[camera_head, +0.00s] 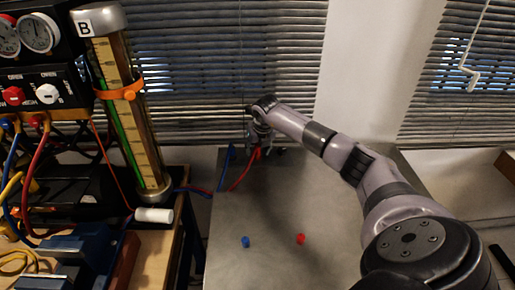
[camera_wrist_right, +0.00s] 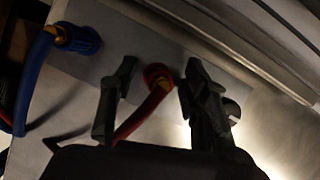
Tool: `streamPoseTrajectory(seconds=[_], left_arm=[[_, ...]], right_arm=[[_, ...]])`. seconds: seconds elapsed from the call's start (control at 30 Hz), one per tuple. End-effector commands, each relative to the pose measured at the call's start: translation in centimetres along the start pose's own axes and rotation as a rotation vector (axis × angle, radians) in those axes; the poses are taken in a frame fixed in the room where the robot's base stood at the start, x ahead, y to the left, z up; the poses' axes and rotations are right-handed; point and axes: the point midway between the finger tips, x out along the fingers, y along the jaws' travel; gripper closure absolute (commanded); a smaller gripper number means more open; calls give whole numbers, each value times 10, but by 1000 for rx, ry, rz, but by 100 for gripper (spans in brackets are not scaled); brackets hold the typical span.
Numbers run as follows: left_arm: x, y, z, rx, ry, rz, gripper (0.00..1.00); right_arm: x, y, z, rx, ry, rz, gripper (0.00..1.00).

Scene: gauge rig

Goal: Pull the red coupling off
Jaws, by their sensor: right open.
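The red coupling (camera_wrist_right: 158,73) sits at the end of a red hose with a brass-coloured part beside it. In the right wrist view it lies between the two fingers of my right gripper (camera_wrist_right: 160,70). The gripper is open, with a visible gap between the coupling and the left finger; the right finger is close to the coupling. In the head view my right gripper (camera_head: 260,143) is at the far end of the metal table, above the red hose (camera_head: 243,178), and largely hides the coupling. My left gripper is not in view.
A blue coupling (camera_wrist_right: 80,39) on a blue hose is left of the gripper. A blue cap (camera_head: 245,241) and a red cap (camera_head: 300,239) lie on the metal table (camera_head: 330,210). A gauge column (camera_head: 131,110) stands left. The table's middle is otherwise clear.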

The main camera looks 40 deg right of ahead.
Motion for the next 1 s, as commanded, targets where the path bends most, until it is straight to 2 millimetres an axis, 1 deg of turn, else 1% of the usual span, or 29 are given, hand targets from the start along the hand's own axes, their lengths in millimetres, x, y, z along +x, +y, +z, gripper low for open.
streamPoseTrajectory(seconds=[0.1, 0.73, 0.9, 0.93, 1.0], left_arm=[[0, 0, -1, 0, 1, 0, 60], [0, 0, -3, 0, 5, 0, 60], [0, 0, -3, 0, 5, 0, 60], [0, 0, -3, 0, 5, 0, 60], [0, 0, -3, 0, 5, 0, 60]], right_arm=[[0, 0, 0, 0, 0, 0, 57], [-1, 0, 0, 0, 0, 0, 99], [-1, 0, 0, 0, -1, 0, 100], [-1, 0, 0, 0, -1, 0, 83], [-1, 0, 0, 0, -1, 0, 88]])
